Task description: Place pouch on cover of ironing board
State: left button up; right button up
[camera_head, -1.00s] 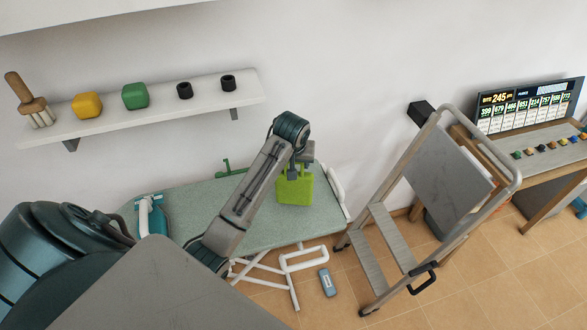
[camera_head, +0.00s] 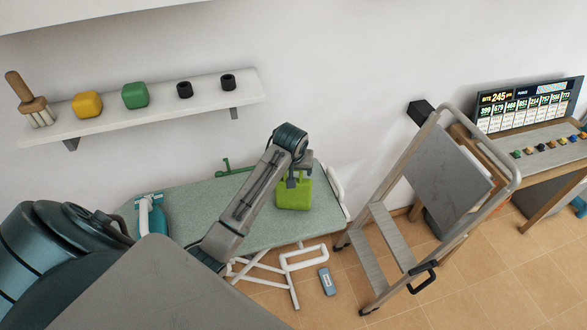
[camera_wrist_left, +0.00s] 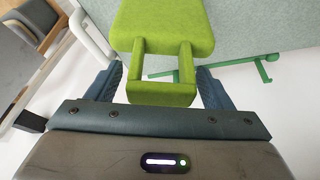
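The pouch (camera_head: 294,199) is lime green with a loop handle. In the head view it is over the right part of the ironing board's pale green speckled cover (camera_head: 205,203); I cannot tell whether it touches the cover. My left gripper (camera_head: 291,181) is at the top of the pouch. In the left wrist view the fingers of my left gripper (camera_wrist_left: 160,80) close on both sides of the handle of the pouch (camera_wrist_left: 162,30), whose body lies beyond the fingertips. My right gripper is not in view.
A teal and white iron (camera_head: 152,215) stands at the board's left end. A wall shelf (camera_head: 160,112) with several small items hangs behind. A step ladder (camera_head: 390,236) stands right of the board, and a blue-grey object (camera_head: 327,281) lies on the floor in front.

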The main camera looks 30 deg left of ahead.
pick_arm(q)
jog(key=shift+r, duration=0.15)
jog(key=shift+s+r, duration=0.1)
jog(key=shift+r, duration=0.2)
jog(key=v, duration=1.1)
jog(key=shift+r+b, duration=0.25)
jog(key=shift+b, duration=0.2)
